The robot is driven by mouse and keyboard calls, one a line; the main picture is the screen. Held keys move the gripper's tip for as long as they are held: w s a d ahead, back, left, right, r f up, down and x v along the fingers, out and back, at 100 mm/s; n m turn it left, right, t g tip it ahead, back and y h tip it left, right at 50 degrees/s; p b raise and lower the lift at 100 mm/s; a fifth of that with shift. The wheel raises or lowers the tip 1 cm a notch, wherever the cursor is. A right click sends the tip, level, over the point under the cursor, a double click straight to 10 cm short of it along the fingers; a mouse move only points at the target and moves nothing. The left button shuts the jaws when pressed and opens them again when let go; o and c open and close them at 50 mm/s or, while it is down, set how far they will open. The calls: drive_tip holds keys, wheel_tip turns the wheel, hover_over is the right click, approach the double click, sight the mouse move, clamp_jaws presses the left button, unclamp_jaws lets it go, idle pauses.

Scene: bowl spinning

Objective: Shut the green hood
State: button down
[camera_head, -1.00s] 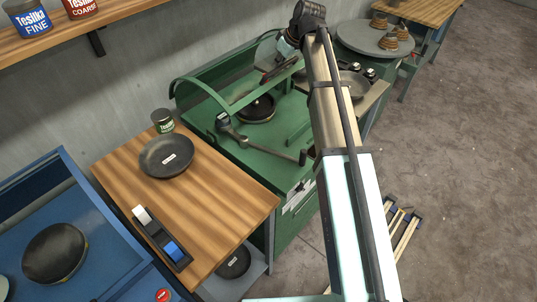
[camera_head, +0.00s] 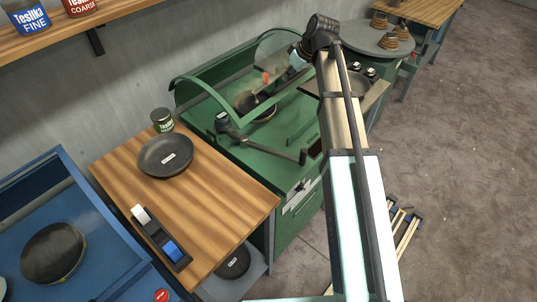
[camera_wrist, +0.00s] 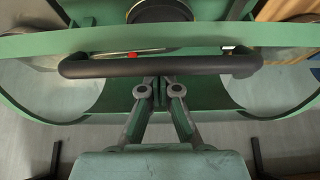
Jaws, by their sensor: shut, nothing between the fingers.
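The green hood (camera_head: 212,98) is a curved clear cover with a green frame on the green machine, seen in the head view. It stands partly open, with its front bar above the machine's work top. In the wrist view, the hood's green front band (camera_wrist: 285,42) runs across the picture with a black bar handle (camera_wrist: 90,68) on it. My gripper (camera_wrist: 161,87) is shut and empty, with its fingertips at the middle of the handle. I cannot tell if they touch it. In the head view my arm's end hides the hood's right part.
Inside the machine is a dark bowl (camera_head: 258,106). A jointed grey arm (camera_head: 262,146) lies on the machine's front. A wooden table (camera_head: 225,200) with a black bowl (camera_head: 166,156) and a green tin (camera_head: 162,120) stands at the left. The floor (camera_head: 460,150) at the right is mostly clear.

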drive_tip(key=s+d+f+b, duration=0.2)
drive_tip(key=s+d+f, duration=0.2)
drive_tip(key=f, duration=0.2)
idle(0.9)
wheel_tip(320, 180, up, 10)
drive_tip(key=p, duration=0.5)
drive_tip(key=shift+f, duration=0.1)
idle(0.5)
drive_tip(key=shift+d, duration=0.1)
